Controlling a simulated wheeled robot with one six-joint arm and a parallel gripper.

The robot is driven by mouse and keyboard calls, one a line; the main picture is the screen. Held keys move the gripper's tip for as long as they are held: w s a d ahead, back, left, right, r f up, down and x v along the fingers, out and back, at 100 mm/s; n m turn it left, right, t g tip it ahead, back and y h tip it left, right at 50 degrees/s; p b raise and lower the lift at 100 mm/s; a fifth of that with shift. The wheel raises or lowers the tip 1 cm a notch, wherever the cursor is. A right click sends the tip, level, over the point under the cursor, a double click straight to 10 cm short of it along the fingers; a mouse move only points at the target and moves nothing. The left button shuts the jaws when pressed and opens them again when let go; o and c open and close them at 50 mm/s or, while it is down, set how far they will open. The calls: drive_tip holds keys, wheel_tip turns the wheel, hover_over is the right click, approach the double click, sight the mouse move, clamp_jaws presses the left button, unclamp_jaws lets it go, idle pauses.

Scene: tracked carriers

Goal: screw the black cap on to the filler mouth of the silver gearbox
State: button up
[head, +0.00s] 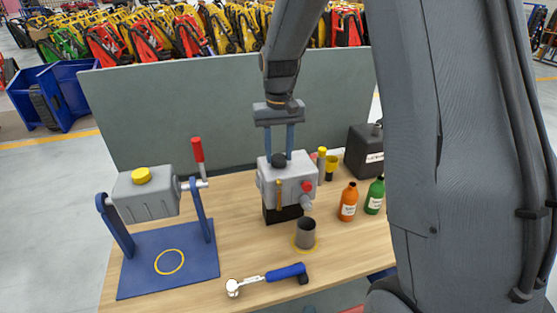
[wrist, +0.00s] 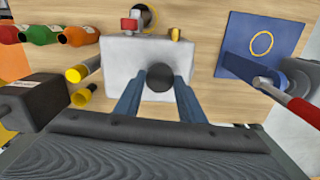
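The silver gearbox (head: 294,182) stands on a black base at the middle of the wooden table; the wrist view shows it from above (wrist: 120,62). The black cap (head: 278,160) is at the top of the gearbox, between the blue fingers of my gripper (head: 279,154). In the wrist view, the fingertips (wrist: 160,76) lie against opposite sides of the round cap (wrist: 160,84), so my gripper looks shut on it. The filler mouth is hidden under the cap. I cannot tell whether the cap is seated or just above it.
On the left, a grey unit (head: 146,197) with a yellow cap and red-handled lever stands on a blue plate (head: 190,270). A dark cup (head: 306,233) and a ratchet (head: 268,279) are in front. Orange (head: 348,203) and green (head: 375,196) bottles and a black can (head: 363,152) stand right.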

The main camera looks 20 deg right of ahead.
drive_tip(key=shift+c, duration=0.9)
drive_tip(key=m, duration=0.7)
drive_tip(key=shift+m, duration=1.4)
drive_tip(key=m, duration=0.9)
drive_tip(key=shift+m, duration=0.4)
